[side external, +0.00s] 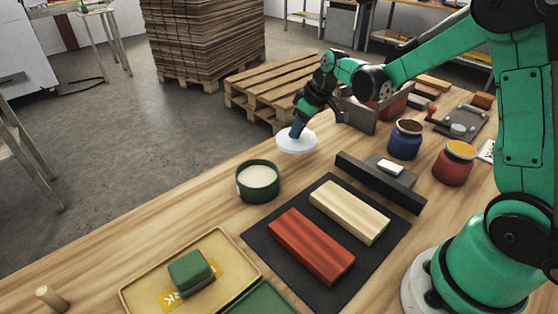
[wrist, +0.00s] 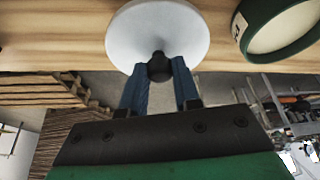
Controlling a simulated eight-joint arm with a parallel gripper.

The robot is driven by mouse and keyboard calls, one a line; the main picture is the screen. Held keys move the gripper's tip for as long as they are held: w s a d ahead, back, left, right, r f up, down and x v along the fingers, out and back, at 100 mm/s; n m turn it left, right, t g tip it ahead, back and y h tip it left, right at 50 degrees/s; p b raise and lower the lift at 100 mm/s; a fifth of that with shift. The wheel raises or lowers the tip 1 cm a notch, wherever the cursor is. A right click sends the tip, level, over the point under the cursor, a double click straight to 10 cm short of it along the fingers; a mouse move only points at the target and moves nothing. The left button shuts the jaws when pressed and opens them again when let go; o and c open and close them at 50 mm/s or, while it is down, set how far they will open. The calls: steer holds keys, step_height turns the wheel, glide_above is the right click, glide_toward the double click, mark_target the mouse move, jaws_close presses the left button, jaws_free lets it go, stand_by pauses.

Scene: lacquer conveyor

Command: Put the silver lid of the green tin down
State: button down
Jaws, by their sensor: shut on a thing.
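The silver lid (side external: 297,143) is a pale round disc near the far edge of the table in the side view. In the wrist view the lid (wrist: 158,28) shows its dark knob (wrist: 160,67) between my blue fingers. My gripper (side external: 297,131) is shut on that knob, above the disc. I cannot tell whether the lid touches the table or hangs just over it. The green tin (side external: 258,193) stands upright and open, with cream-coloured contents, nearer the camera and left of the lid. Part of the tin (wrist: 300,45) also shows at the right of the wrist view.
A dark mat (side external: 265,236) holds a red block (side external: 311,246) and a cream block (side external: 349,212). A dark bar (side external: 345,165), a blue jar (side external: 405,142) and a red jar (side external: 453,166) stand to the right. A yellow tray (side external: 132,292) is at front left. Bare wood surrounds the tin.

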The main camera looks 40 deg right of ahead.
mark_target(301, 139)
steer(key=shift+f, duration=2.35)
steer(key=c, duration=0.6)
jaws_free()
steer(key=shift+f, duration=0.15)
steer(key=shift+c, duration=0.2)
steer(key=v, duration=1.2)
steer(key=s+a+r+m+t+h, duration=0.1)
steer(key=s+a+m+t, duration=0.1)
steer(key=s+a, duration=0.7)
steer(key=shift+s+a+r+m+t, duration=0.2)
steer(key=shift+r+m+t, duration=0.15)
steer(key=shift+m, duration=0.25)
